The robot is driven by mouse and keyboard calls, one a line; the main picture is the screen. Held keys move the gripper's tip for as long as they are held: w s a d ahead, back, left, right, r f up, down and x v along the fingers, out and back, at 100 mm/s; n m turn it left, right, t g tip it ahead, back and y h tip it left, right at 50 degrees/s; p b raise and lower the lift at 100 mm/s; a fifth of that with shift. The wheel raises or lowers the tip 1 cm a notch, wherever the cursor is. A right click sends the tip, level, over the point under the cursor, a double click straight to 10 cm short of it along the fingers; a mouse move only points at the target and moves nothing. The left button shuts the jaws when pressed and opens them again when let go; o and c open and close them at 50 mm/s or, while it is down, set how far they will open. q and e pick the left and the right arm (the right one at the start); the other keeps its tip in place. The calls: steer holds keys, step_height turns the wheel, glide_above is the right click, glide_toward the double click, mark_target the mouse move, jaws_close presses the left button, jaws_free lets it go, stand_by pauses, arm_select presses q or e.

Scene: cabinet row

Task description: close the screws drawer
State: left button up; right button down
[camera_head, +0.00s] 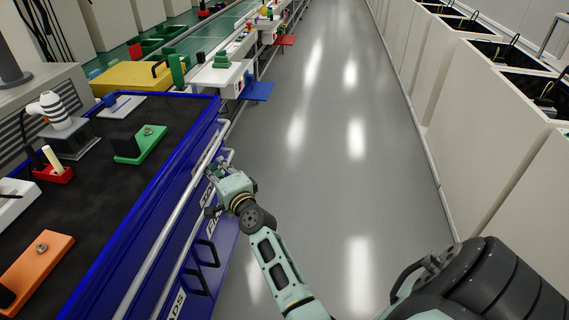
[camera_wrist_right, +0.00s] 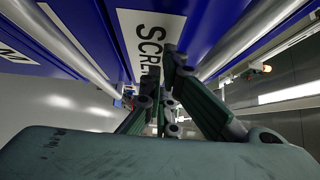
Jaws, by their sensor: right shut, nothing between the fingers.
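The screws drawer front (camera_wrist_right: 125,18) is blue, with a white label (camera_wrist_right: 148,42) whose letters start "SCR" in the right wrist view. The rest of the word is hidden behind my fingers. My right gripper (camera_wrist_right: 168,75) is shut and empty, its fingertips close to the label; I cannot tell whether they touch it. In the head view my right gripper (camera_head: 216,168) is at the front of the blue cabinet (camera_head: 150,215), near its upper handles. How far the drawer stands out is hard to tell. My left gripper is out of view.
Black handles (camera_head: 207,252) and long silver rails run along the cabinet front. The dark cabinet top (camera_head: 95,190) holds a green block (camera_head: 140,148), an orange plate (camera_head: 35,262) and a red holder (camera_head: 53,172). The grey aisle floor (camera_head: 330,150) is clear; pale bins (camera_head: 490,130) line its right side.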

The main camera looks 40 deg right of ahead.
steer(key=s+a, duration=0.1)
steer(key=s, duration=1)
steer(key=shift+s, duration=0.35)
